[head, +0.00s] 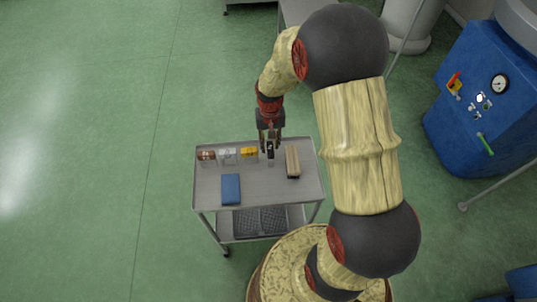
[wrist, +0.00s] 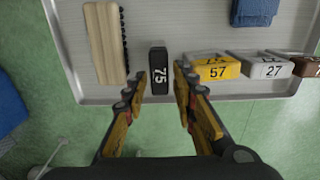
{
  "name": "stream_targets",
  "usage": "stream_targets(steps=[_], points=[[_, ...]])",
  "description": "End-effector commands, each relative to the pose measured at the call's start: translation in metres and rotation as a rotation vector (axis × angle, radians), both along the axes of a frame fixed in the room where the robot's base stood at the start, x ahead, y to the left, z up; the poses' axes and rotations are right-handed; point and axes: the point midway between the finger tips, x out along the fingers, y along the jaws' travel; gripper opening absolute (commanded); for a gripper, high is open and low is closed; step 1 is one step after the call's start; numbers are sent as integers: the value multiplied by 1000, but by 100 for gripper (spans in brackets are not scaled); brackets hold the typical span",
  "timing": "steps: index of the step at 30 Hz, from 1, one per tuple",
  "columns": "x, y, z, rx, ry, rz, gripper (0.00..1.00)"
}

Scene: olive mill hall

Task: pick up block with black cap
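The block with the black cap (wrist: 159,72), marked 75, stands on the metal cart top near its edge. It also shows in the head view (head: 270,151), partly hidden by my gripper (head: 270,141). In the wrist view my gripper (wrist: 160,86) is open, with one finger on each side of the black-capped block's near end. The fingers look apart from it. Whether they are down at its height I cannot tell.
A yellow block (wrist: 213,68) marked 57 is close to the right finger. A white block (wrist: 265,67) marked 27 and a brown block (wrist: 306,66) follow in the row. A wooden brush (wrist: 106,43) lies left of the black-capped block. A blue item (head: 231,189) lies on the cart (head: 262,202).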

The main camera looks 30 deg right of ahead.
Motion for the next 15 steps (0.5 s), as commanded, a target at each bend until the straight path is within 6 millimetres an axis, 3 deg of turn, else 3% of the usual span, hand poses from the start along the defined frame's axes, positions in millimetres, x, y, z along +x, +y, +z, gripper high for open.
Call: stream_targets(steps=[15], points=[[-3,1,-56,0,0,1,27]])
